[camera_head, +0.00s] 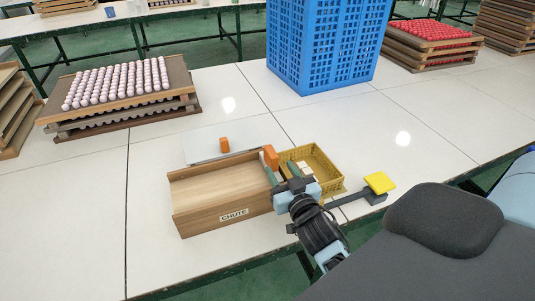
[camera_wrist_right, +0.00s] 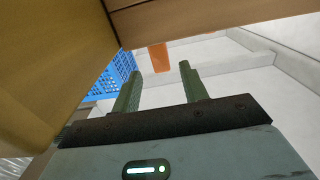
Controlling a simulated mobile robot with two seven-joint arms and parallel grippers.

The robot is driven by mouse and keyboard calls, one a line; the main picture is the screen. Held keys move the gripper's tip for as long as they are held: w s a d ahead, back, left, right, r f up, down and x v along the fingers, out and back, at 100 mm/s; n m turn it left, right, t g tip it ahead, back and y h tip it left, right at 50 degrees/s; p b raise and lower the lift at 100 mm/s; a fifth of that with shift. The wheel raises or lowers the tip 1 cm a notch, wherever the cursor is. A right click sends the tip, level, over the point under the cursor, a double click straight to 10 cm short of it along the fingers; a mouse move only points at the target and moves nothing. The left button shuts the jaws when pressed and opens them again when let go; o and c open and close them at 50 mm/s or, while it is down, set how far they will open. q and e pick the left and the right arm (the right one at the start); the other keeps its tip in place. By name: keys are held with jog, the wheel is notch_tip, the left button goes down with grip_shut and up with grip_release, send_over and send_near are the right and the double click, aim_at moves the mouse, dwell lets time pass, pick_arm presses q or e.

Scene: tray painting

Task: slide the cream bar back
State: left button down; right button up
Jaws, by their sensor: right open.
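My right gripper (camera_head: 282,171) is at the right end of the wooden chute (camera_head: 215,192), beside the yellow basket (camera_head: 328,173). Its two green fingers stand apart in the right wrist view (camera_wrist_right: 160,78), with nothing held between them. A pale, cream-coloured piece (camera_head: 305,166) shows by the fingers at the basket; I cannot tell for sure that it is the cream bar, and the gripper partly hides this area. An orange block (camera_head: 271,157) stands just past the fingertips. An orange block also shows beyond the fingers in the wrist view (camera_wrist_right: 158,57). My left gripper is not in view.
Another orange block (camera_head: 224,145) sits on a white board (camera_head: 205,142) behind the chute. A tall blue crate (camera_head: 325,45) stands behind the basket. A yellow pad (camera_head: 379,182) is at right. Stacked trays (camera_head: 120,113) stand at left; the tabletop between is clear.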

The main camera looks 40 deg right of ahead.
aim_at(271, 155)
jog(key=x, duration=0.7)
jog(key=shift+w, duration=0.25)
jog(key=shift+c, duration=0.3)
grip_shut()
